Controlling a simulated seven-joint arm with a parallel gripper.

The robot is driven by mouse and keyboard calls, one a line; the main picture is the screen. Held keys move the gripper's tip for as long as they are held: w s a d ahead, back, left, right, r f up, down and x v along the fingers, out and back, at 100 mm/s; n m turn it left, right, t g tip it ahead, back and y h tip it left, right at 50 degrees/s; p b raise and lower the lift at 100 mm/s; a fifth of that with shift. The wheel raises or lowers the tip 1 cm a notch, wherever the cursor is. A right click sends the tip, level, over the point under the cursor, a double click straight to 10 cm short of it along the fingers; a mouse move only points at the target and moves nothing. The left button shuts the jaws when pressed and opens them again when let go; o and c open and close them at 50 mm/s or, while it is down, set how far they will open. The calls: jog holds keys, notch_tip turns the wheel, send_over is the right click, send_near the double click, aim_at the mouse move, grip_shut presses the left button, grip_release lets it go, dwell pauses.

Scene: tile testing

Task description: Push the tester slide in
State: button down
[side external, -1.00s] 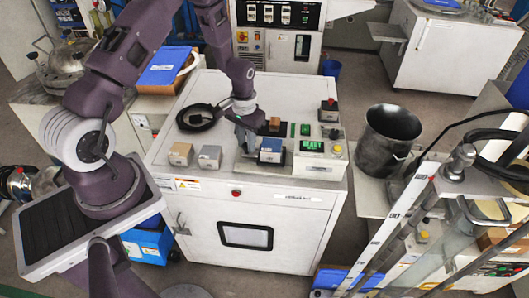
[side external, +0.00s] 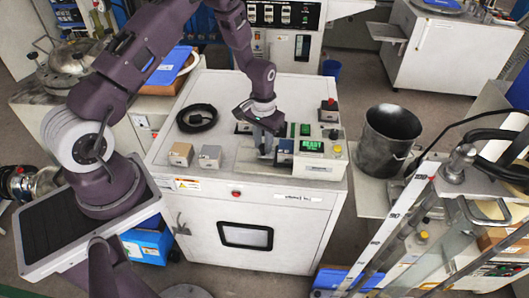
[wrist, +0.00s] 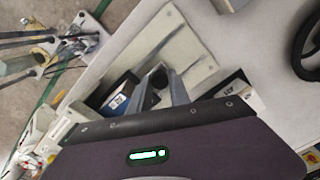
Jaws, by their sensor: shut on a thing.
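The tester (side external: 318,148) is a pale box with a lit green display that seems to read READY; it stands on the white cabinet's right side. Its flat slide plate (side external: 245,158) extends to the left. My gripper (side external: 264,152) points down over the plate. In the wrist view, my gripper's fingers (wrist: 160,92) are shut on a dark round knob (wrist: 158,77), which seems to be the slide's handle. A blue-and-grey block (side external: 283,150) sits between my fingers and the tester housing, partly hidden by them; it also shows in the wrist view (wrist: 119,93).
A tan block (side external: 180,154) and a grey block (side external: 210,157) stand left of the plate. A black coil (side external: 196,118) lies behind them. A red-topped button box (side external: 328,110) stands behind the tester. The cabinet's front strip is clear.

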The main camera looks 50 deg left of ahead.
aim_at(285, 145)
jog(key=shift+w+d, duration=0.15)
jog(key=shift+w, duration=0.05)
jog(key=shift+w+d+r, duration=0.1)
jog(key=shift+w+d, duration=1.9)
jog(key=shift+w, duration=0.05)
jog(key=c, duration=1.3)
grip_release()
jog(key=shift+d, duration=0.1)
jog(key=shift+w, duration=0.1)
jog(key=shift+o, duration=0.3)
jog(key=shift+r, duration=3.05)
